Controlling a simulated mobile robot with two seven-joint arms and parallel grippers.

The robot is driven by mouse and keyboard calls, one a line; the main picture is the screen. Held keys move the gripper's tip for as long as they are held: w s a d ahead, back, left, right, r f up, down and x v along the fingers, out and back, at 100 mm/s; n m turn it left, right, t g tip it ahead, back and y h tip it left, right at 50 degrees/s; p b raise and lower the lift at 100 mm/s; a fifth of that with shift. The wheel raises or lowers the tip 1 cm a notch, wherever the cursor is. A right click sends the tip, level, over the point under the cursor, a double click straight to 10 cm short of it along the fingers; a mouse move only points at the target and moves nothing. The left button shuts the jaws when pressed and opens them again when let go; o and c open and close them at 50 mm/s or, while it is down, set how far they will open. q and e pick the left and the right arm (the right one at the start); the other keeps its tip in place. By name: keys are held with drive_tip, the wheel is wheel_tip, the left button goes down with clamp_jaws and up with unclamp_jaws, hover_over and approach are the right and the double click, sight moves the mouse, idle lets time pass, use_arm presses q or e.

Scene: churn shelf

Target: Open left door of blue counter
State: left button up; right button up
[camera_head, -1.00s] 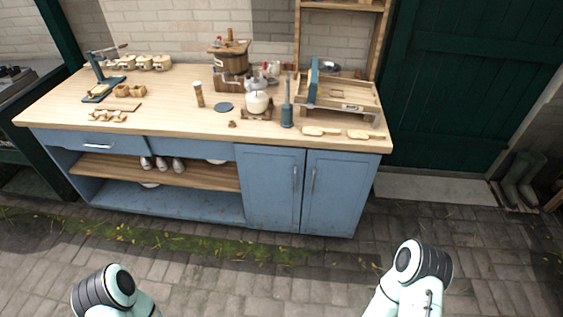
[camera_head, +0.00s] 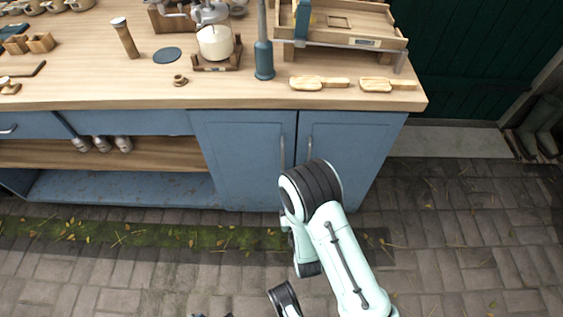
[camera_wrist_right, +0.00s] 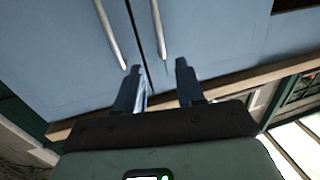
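The blue counter (camera_head: 105,122) has two closed doors at its right end. The left door (camera_head: 235,160) has a vertical metal handle (camera_head: 282,153) near its right edge; the right door (camera_head: 352,135) has a matching handle (camera_head: 310,147) beside the seam. My right arm reaches up in front of the doors in the head view and hides its own gripper. In the right wrist view, which looks inverted, my right gripper (camera_wrist_right: 158,68) is open. The end of the left door's handle (camera_wrist_right: 158,28) shows between its fingertips; contact cannot be told.
The wooden countertop (camera_head: 225,93) carries a blue bottle-like tool (camera_head: 263,55), two wooden paddles (camera_head: 318,83) and a wooden tray device (camera_head: 350,28) above the doors. Open shelves (camera_head: 160,153) lie left of the doors. Paved floor (camera_head: 150,280) in front is clear.

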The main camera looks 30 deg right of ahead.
sight(283, 155)
drive_tip(key=b+x, duration=0.1)
drive_tip(key=x, duration=1)
drive_tip(key=shift+w+d, duration=0.1)
drive_tip(key=shift+w, duration=0.15)
use_arm(q)
drive_tip(key=shift+g, duration=0.5)
drive_tip(key=shift+s+a+f+b, duration=0.15)
drive_tip(key=shift+s+f+b, duration=0.05)
drive_tip(key=shift+s+f, duration=0.65)
drive_tip(key=shift+s+a+f+b, duration=0.15)
drive_tip(key=shift+s+f, duration=0.6)
drive_tip(key=shift+s, duration=0.05)
use_arm(e)
drive_tip(key=shift+w+d+r, duration=0.1)
drive_tip(key=shift+w+d, duration=0.15)
drive_tip(key=shift+w, duration=0.4)
clamp_jaws()
